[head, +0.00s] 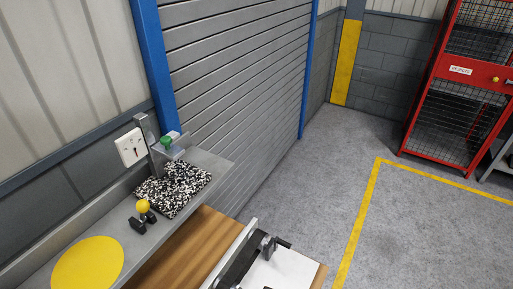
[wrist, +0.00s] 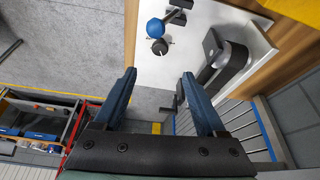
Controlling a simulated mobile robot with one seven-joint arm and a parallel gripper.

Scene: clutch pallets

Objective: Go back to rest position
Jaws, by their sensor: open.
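My gripper (wrist: 158,75) shows in the wrist view with its two dark blue fingers spread apart. Nothing is between the fingers. Beyond the fingertips lies a white board (wrist: 185,70) carrying a blue ball (wrist: 155,27) on a dark holder, a small black knob (wrist: 160,46) and a dark grey rounded fixture (wrist: 228,62). The gripper appears apart from all of these. In the head view I cannot clearly make out my gripper; the white board (head: 295,271) shows at the bottom with black parts on it.
A metal shelf (head: 85,231) along the wall holds a yellow disc (head: 88,264), a yellow-topped knob (head: 143,207) and a speckled mat (head: 174,188). A wooden top (head: 190,246) lies beside it. A red mesh cabinet (head: 440,120) stands far right. The grey floor (head: 420,235) is clear.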

